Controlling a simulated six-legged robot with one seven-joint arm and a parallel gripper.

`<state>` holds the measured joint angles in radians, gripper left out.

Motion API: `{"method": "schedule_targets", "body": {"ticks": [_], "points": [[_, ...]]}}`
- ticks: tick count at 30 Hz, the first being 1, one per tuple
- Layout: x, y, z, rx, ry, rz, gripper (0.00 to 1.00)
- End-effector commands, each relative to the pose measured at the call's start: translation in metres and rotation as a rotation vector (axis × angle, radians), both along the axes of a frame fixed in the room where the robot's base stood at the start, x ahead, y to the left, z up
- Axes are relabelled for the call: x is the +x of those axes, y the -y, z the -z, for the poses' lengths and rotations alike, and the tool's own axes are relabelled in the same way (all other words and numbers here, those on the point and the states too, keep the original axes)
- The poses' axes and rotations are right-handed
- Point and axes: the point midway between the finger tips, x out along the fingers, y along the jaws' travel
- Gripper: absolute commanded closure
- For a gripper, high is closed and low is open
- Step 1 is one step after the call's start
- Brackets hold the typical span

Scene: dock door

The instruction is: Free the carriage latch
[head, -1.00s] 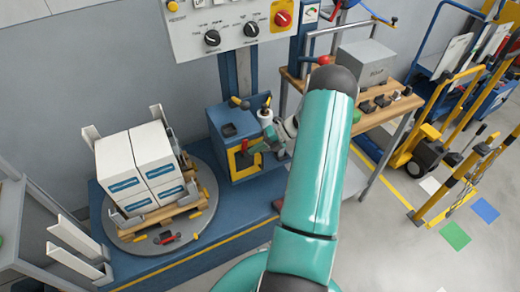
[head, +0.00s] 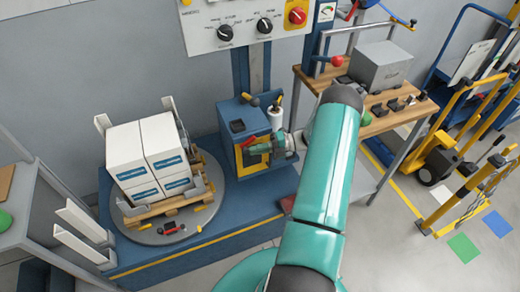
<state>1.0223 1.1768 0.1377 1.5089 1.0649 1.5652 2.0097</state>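The blue carriage (head: 237,130) stands on the mast, with a yellow-edged opening (head: 241,158) in its front. A dark lever with a yellow end (head: 250,98) and a white cylinder (head: 275,116) are at its top. I cannot tell which small part is the latch; it may be hidden behind my gripper. My gripper (head: 252,150) is in front of the yellow-edged opening, pointing left. A small red patch shows by its tip. Its fingers are too small to tell whether they are open, shut or touching anything.
A turntable (head: 224,189) at left carries a pallet of white boxes (head: 130,153). The control panel (head: 205,38) is above. A wooden bench (head: 376,128) with a grey box (head: 381,67) stands at right. Yellow pallet trucks and a rail (head: 470,190) are farther right.

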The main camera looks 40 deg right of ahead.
Motion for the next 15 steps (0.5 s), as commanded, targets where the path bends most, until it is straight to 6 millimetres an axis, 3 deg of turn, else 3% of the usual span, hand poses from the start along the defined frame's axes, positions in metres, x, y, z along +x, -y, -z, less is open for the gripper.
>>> {"method": "schedule_targets", "body": {"ticks": [15], "points": [[0.003, -0.022, 0.003, 0.008, -0.009, -0.016, 1.0]]}}
